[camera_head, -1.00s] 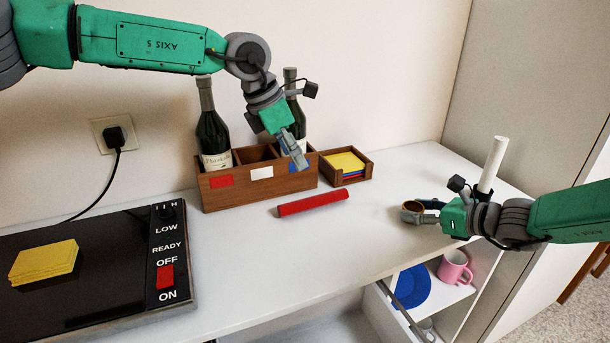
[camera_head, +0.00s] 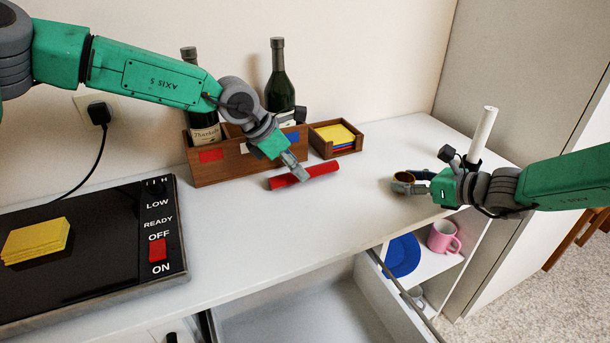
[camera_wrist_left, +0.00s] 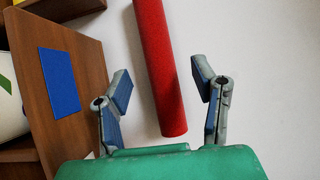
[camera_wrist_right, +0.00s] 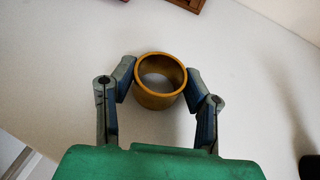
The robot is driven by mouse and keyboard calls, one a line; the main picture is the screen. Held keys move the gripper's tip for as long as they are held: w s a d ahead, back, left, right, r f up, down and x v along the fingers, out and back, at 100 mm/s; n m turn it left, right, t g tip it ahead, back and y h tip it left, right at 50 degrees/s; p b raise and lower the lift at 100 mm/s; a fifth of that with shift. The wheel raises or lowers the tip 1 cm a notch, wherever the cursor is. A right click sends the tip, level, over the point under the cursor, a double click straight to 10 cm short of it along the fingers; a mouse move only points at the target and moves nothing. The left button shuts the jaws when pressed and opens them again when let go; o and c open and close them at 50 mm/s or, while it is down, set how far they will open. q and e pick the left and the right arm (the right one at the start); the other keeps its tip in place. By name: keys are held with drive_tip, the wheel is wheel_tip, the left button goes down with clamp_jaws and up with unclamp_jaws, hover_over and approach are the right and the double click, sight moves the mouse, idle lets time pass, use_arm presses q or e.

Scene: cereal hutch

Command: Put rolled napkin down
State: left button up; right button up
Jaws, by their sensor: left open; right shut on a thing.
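The rolled napkin (camera_head: 325,168) is a red roll lying on the white counter in front of the wooden bottle box. My left gripper (camera_head: 299,174) is open just above its left part. In the left wrist view the napkin (camera_wrist_left: 160,60) runs between the two spread fingers (camera_wrist_left: 163,84), without visible contact. My right gripper (camera_head: 407,182) is low over the counter at the right. In the right wrist view its fingers (camera_wrist_right: 160,80) are shut on a golden-brown napkin ring (camera_wrist_right: 156,101), touching it from both sides. The ring's opening is empty.
The wooden bottle box (camera_head: 220,170) holds two bottles. A small wooden tray (camera_head: 325,146) with coloured squares stands beside it. A white cylinder (camera_head: 484,135) stands behind my right gripper. A black cooktop (camera_head: 100,260) is at left. An open drawer (camera_head: 310,310) lies below the counter edge.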

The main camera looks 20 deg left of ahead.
sight(285, 177)
use_arm(q)
drive_tip(key=x, duration=0.3)
drive_tip(key=shift+w+a+f, duration=0.1)
drive_tip(key=shift+w+f, duration=0.05)
drive_tip(key=shift+f, duration=0.1)
clamp_jaws()
drive_tip(key=shift+r, duration=0.1)
wheel_tip(285, 177, up, 9)
drive_tip(key=shift+r, duration=0.5)
drive_tip(key=s, duration=0.1)
drive_tip(key=s+a, duration=0.2)
drive_tip(key=shift+s+f, duration=0.1)
drive_tip(key=shift+s, duration=0.25)
wheel_tip(285, 177, down, 4)
drive_tip(key=shift+f, duration=2.85)
